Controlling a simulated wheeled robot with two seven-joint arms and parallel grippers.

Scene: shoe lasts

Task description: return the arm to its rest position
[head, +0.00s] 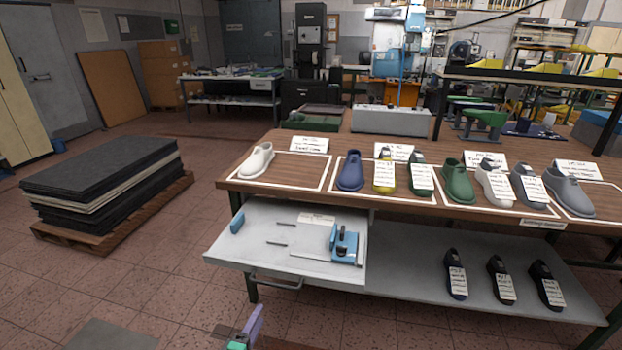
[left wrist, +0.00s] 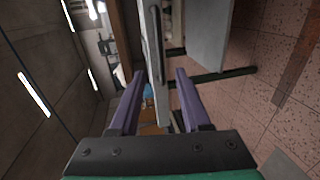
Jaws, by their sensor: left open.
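My left gripper (head: 250,328) shows at the bottom of the head view, with a purple finger and a green part. It is apart from the workbench, on the near side of the pulled-out grey drawer (head: 262,250). In the left wrist view its two purple fingers (left wrist: 160,78) stand apart with nothing held between them. The drawer's front with its handle (left wrist: 155,35) appears beyond the fingers. Most of my left arm is hidden below the head view's edge. My right gripper is in neither view.
Several shoe lasts stand in white-outlined areas on the wooden workbench (head: 340,143), including a white one (head: 257,160) at left. Three dark lasts lie on the grey lower shelf (head: 400,270). A blue fixture (head: 345,243) sits in the drawer. Floor is open between bench and pallet (head: 100,240).

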